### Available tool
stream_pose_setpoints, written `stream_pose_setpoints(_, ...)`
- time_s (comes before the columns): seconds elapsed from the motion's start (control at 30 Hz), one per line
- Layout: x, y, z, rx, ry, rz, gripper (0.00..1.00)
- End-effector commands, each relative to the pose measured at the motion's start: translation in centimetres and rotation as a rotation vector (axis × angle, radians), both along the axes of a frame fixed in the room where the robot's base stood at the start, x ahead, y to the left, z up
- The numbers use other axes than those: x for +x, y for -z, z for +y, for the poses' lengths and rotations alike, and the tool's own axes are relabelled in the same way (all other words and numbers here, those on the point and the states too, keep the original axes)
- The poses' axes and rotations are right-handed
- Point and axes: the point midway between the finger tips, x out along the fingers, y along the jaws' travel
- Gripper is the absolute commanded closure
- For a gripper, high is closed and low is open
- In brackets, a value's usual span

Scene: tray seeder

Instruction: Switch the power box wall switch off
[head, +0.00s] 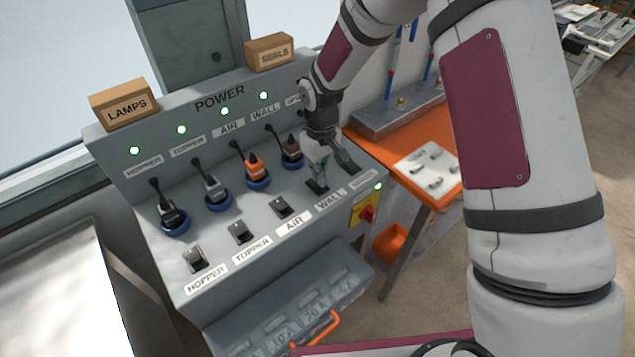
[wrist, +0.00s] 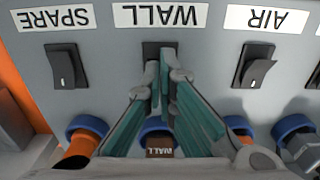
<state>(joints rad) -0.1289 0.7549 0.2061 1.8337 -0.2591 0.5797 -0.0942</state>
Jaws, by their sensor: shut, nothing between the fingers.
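The grey power box (head: 150,205) has a row of dark rocker switches with white labels. The wall switch (head: 317,188) sits above the WALL label (head: 330,200), right at my gripper's tips. In the wrist view the wall switch (wrist: 151,48) is mostly hidden behind the fingertips, and its rocker position cannot be told. My gripper (head: 318,180) is shut and empty, pointing down at that switch. It also shows in the wrist view (wrist: 166,78), with its tips over or touching the switch. The wall lamp (head: 263,96) on the upper panel is lit green.
The air switch (wrist: 254,66) and spare switch (wrist: 66,66) flank the wall switch. Plugs in blue sockets stand behind, including the brown WALL plug (wrist: 160,147). A red knob (head: 367,214) is on the right side. Boxes marked LAMPS (head: 124,107) and SEALS (head: 270,54) sit on top.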

Motion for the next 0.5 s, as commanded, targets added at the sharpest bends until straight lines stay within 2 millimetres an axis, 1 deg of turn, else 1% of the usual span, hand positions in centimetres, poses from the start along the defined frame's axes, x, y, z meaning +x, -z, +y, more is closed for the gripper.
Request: stream_pose_setpoints(0.5, 0.02, 0.73, 0.01, 0.000, 0.000, 0.000, 1.00)
